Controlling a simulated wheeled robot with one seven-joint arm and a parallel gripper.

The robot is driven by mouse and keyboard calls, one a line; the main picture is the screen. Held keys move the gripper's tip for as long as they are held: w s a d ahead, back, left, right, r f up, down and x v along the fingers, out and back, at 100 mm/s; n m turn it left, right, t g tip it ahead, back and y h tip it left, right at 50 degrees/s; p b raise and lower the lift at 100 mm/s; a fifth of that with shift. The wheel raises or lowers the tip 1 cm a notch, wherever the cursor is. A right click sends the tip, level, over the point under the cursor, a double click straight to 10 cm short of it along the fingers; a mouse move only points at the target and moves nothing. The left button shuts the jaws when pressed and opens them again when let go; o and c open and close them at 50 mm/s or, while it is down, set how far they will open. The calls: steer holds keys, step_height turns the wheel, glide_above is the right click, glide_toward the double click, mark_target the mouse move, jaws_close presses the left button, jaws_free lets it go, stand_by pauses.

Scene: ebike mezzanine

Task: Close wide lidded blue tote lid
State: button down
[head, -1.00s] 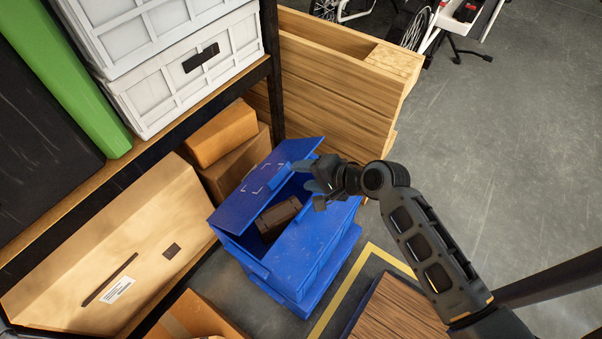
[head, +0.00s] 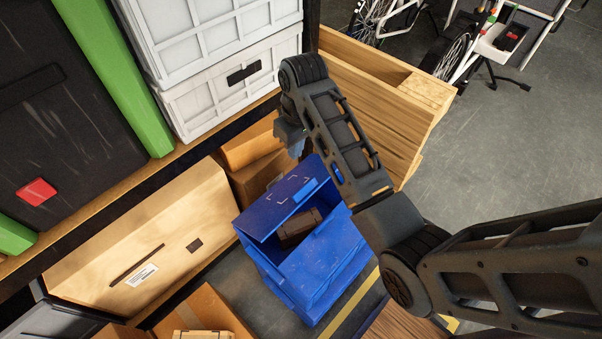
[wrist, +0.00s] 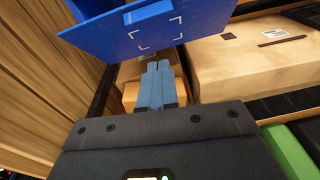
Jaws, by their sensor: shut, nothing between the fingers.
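The blue tote (head: 335,258) stands on the floor with a gap open at its top. Its lid (head: 272,215), marked with white corner lines, is raised at a tilt on the left of the opening. A brown box (head: 298,230) shows inside. In the wrist view the lid (wrist: 155,35) hangs across the top of the picture. My gripper (head: 293,143) is just behind the lid's far end, partly hidden by my arm. Its blue-grey fingers (wrist: 156,75) are together and empty, just below the lid's edge in the wrist view; I cannot tell whether they touch it.
Cardboard boxes (head: 250,150) stand behind the tote, and a large carton (head: 140,250) lies to its left. A shelf with white crates (head: 225,95) and a black-and-green case rises above. A wooden crate (head: 370,95) is at the back.

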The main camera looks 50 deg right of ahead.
steer(key=shift+n+g, duration=0.5)
steer(key=shift+n, duration=0.1)
steer(key=f, duration=0.3)
steer(key=s+f, duration=0.1)
steer(key=f, duration=0.6)
steer(key=shift+s+f, duration=0.3)
steer(key=shift+s+f+p, duration=0.15)
steer(key=shift+f+p, duration=0.1)
steer(key=shift+p, duration=0.05)
steer(key=shift+s, duration=0.1)
